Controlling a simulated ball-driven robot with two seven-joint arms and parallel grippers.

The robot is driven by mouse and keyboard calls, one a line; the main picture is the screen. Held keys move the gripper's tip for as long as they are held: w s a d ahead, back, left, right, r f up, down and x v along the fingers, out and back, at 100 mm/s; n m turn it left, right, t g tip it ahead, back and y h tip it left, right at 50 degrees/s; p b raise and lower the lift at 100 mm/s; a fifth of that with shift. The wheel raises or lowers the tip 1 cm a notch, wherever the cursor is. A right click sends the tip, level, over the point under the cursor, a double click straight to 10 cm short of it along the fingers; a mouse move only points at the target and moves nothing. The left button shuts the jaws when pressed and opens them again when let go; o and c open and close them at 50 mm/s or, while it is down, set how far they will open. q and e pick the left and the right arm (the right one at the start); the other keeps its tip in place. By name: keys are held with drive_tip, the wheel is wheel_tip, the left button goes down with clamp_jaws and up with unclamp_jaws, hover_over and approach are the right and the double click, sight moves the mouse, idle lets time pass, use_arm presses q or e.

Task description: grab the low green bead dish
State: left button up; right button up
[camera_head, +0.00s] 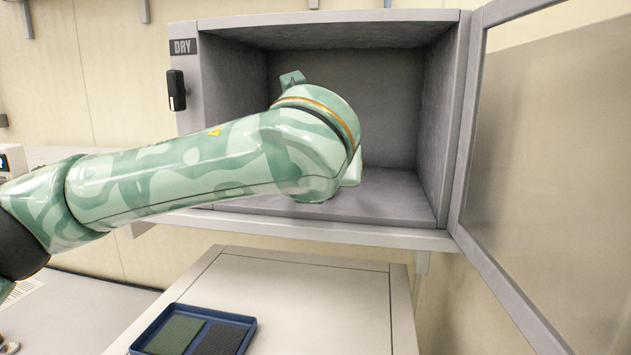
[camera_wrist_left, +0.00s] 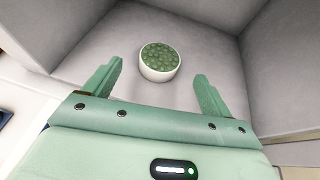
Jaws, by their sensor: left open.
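The low green bead dish (camera_wrist_left: 160,62) is a round white dish filled with green beads. In the left wrist view it sits on the grey floor of the cabinet, just ahead of my left gripper (camera_wrist_left: 160,84). The two green fingers are open and spread wide, with the dish centred beyond their tips and not touched by them. In the head view my left arm reaches into the open cabinet marked DRY (camera_head: 390,192). The arm hides the dish and the gripper's fingers there. My right gripper is in neither view.
The cabinet's glazed door (camera_head: 555,170) stands open at the right. The cabinet's side walls and back enclose the arm. Below, a pale surface (camera_head: 320,300) holds a blue tray (camera_head: 250,322) with a green pad and a dark pad. Much of that surface is clear.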

use_arm(q)
drive_tip(key=shift+w+f, duration=0.25)
drive_tip(key=shift+w, duration=0.4)
drive_tip(key=p+x, duration=0.1)
drive_tip(key=x, duration=0.3)
drive_tip(key=shift+w+d+f, duration=0.1)
drive_tip(key=shift+w+f, duration=0.05)
drive_tip(key=shift+w, duration=0.2)
drive_tip(key=shift+s, duration=0.15)
drive_tip(key=c, duration=1.1)
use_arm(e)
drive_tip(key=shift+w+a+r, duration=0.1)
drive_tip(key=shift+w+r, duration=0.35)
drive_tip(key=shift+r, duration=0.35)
